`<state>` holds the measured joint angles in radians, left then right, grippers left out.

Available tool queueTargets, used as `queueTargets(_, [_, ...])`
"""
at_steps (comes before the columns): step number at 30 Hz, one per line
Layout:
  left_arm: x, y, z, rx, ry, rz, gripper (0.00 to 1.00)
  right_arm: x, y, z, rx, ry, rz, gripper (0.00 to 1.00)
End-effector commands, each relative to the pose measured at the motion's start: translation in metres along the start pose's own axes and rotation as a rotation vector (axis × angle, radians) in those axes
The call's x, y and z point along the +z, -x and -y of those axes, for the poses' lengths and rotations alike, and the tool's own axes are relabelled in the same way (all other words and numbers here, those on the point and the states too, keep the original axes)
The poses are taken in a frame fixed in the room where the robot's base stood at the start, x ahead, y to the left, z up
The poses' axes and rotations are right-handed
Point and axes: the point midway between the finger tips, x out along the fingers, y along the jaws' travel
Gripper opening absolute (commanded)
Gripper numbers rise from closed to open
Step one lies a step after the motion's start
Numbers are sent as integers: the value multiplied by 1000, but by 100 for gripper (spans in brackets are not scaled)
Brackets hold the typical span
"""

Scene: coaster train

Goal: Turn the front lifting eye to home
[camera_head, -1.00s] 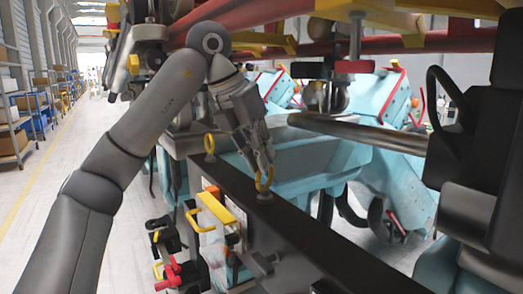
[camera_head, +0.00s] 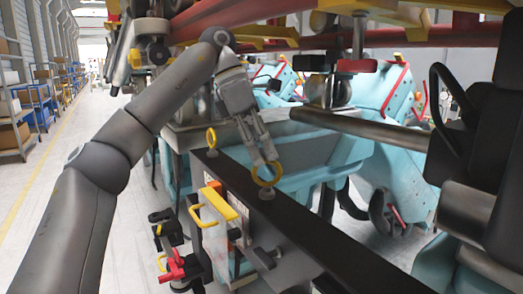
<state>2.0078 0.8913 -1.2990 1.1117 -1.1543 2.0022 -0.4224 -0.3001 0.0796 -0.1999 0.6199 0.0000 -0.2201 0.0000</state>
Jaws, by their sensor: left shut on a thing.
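A yellow lifting eye (camera_head: 278,178) stands upright on a grey base (camera_head: 267,192) on top of the black beam (camera_head: 325,240). My left gripper (camera_head: 264,165) comes down from above and is shut on the upper part of this ring. A second yellow lifting eye (camera_head: 211,138) stands farther back on the same beam, and its ring shows narrower. I cannot tell from the view alone which eye is called front. My right gripper is not in view.
A yellow-topped box (camera_head: 219,203) with a yellow handle (camera_head: 193,214) is on the beam's left side, above a red fitting (camera_head: 175,268). A grey tube (camera_head: 360,130) and a black seat (camera_head: 490,170) are to the right. Light blue cars stand behind.

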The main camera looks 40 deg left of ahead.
Motion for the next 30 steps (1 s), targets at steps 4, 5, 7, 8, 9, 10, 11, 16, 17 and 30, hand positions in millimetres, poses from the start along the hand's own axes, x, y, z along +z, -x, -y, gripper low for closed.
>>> queueTargets(4, [2,3,-1,-29,-83,-14,0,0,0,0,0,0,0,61])
queueTargets(5, [2,3,-1,-37,-99,-17,0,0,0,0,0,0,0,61])
queueTargets(7, [2,3,-2,-51,-136,-24,0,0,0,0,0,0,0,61])
queueTargets(8, [2,3,-2,-57,-151,-27,0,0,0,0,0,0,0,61])
queueTargets(9, [2,3,-2,-66,-172,-32,0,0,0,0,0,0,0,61])
queueTargets(10, [2,3,-2,-71,-186,-36,0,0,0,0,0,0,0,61])
queueTargets(11, [2,3,-2,-77,-200,-38,0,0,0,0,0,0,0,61])
queueTargets(16, [3,3,-3,-109,-281,-56,0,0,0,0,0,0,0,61])
queueTargets(17, [3,3,-3,-115,-294,-58,0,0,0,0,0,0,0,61])
queueTargets(30, [4,2,-5,-176,-443,-90,0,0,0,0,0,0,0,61])
